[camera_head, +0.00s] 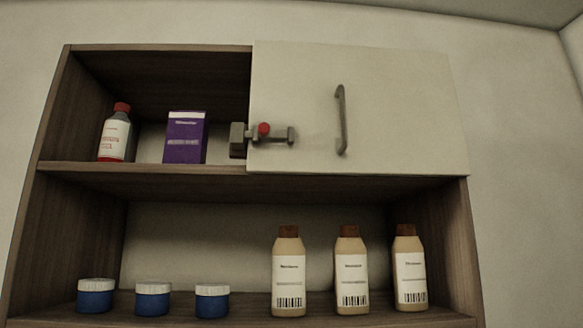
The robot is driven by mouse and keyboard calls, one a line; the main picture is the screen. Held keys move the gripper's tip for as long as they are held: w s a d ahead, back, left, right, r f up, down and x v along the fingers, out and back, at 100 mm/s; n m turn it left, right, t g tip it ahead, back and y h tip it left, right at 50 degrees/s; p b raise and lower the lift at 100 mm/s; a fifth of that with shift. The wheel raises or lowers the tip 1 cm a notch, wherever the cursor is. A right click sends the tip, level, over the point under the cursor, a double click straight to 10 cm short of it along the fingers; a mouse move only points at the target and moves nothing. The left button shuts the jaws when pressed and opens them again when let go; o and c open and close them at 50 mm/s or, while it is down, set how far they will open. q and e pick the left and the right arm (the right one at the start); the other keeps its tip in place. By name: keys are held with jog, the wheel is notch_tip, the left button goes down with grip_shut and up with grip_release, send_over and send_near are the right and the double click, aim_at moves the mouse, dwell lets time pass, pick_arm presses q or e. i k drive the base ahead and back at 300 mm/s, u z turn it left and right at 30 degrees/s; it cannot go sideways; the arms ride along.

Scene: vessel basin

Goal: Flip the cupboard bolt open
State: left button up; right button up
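The cupboard bolt (279,135) is a grey metal slide with a red knob (264,129), mounted at the lower left corner of the white cupboard door (400,80). Its left end meets a grey block-shaped catch (237,140) at the door's left edge. I cannot tell for certain whether the bar sits inside the catch. The door is closed over the upper right part of the cupboard and has a grey vertical handle (341,120). Neither of my grippers shows in the head view.
The open upper left compartment holds a red-capped bottle (116,135) and a purple box (185,138). On the lower shelf (245,308) stand blue jars (153,300) with white lids and tan bottles (351,272) with brown caps. The space before the bolt looks clear.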

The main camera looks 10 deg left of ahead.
aim_at(264, 128)
jog(key=u, duration=0.5)
jog(key=k, duration=1.25)
jog(key=z, duration=0.05)
jog(key=i, duration=0.6)
jog(key=z, duration=0.5)
